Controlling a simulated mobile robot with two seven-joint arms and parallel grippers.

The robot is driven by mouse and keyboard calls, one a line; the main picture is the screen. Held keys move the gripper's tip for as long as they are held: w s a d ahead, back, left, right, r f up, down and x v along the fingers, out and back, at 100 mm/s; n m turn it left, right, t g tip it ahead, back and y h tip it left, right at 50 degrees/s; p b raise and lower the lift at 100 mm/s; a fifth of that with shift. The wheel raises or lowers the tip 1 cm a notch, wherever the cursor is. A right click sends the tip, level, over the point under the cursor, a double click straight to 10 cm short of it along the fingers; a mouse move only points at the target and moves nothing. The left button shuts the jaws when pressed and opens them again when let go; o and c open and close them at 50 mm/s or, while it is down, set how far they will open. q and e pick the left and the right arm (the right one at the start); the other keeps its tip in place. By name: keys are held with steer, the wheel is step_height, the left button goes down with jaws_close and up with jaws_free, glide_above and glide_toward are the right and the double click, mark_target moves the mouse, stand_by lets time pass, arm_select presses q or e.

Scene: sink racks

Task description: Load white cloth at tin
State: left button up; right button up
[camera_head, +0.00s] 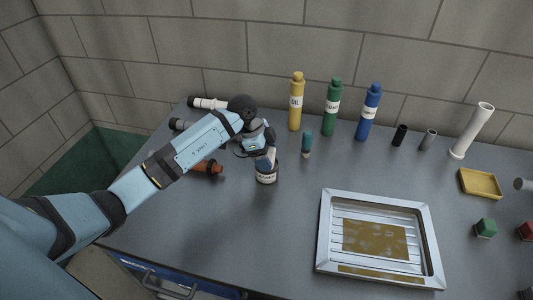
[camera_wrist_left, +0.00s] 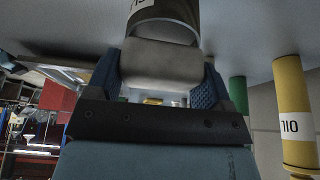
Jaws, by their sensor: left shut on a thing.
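The tin (camera_head: 266,176), a small dark can with a pale label, stands upright on the grey counter left of centre. My left gripper (camera_head: 264,158) is right at the tin's top, coming in from the left. In the left wrist view, the gripper's blue fingers (camera_wrist_left: 160,75) are shut on the white cloth (camera_wrist_left: 162,62), a pale, rounded block. The tin (camera_wrist_left: 163,30) shows just beyond the cloth, with its rim close to it. I cannot tell whether the cloth is inside the tin's mouth or just over it. My right gripper is not in view.
A teal-topped bottle (camera_head: 306,144) stands close right of the tin. Yellow (camera_head: 296,104), green (camera_head: 331,108) and blue (camera_head: 369,114) bottles stand behind. An orange-brown item (camera_head: 210,167) lies to the left. A metal tray (camera_head: 325,235) lies at front right. The counter's front left is clear.

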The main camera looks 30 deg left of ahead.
arm_select(q)
steer(key=shift+f, duration=0.3)
steer(key=shift+s+f+p, duration=0.1)
steer(key=shift+f+p, duration=0.05)
steer(key=shift+p, duration=0.15)
stand_by(2.1)
step_height(320, 180, up, 2)
steer(key=shift+p, duration=1)
step_height(320, 180, up, 5)
steer(key=p, duration=0.5)
steer(key=shift+r, duration=0.2)
steer(key=shift+f, duration=0.1)
